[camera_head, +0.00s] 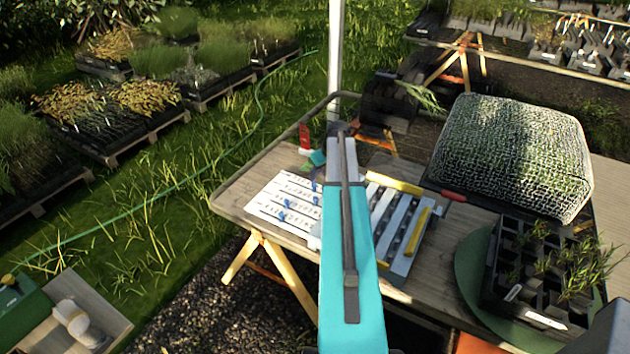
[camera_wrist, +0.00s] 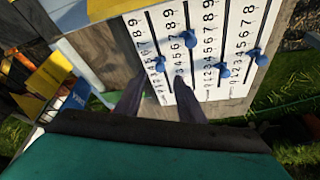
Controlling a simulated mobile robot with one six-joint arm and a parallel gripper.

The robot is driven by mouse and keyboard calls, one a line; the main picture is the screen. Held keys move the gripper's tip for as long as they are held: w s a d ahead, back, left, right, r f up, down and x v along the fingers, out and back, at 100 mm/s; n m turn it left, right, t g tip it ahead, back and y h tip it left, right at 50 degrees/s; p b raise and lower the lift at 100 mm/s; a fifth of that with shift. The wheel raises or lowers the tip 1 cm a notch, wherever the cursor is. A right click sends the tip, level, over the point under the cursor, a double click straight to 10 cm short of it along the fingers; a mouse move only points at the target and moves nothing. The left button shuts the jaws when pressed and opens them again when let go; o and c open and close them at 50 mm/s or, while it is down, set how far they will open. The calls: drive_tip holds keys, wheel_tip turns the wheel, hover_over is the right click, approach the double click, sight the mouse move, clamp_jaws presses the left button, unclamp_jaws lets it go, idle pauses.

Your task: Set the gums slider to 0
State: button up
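The white slider board (camera_head: 268,208) lies on the wooden table, left of my teal arm. In the wrist view the board (camera_wrist: 237,102) shows several numbered scales with blue knobs. The leftmost knob (camera_wrist: 159,64) is close beyond my fingertips; another knob (camera_wrist: 190,39) is higher up its scale. Two more knobs, one middle-right (camera_wrist: 224,71) and one farther right (camera_wrist: 262,60), are at differing heights. The row labels are too small to read, so I cannot tell which is gums. My gripper (camera_wrist: 158,88) is open and empty, its fingers apart at the board's near-left edge.
A mesh-covered mound (camera_head: 515,150) and a black seedling tray (camera_head: 500,270) stand farther right. A red block (camera_head: 305,138) is behind the board. A white post (camera_head: 336,50) rises beyond the table.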

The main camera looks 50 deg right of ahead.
sight(314, 184)
drive_tip(key=shift+p+x, duration=0.9)
drive_tip(key=shift+x, duration=2.2)
clamp_jaws()
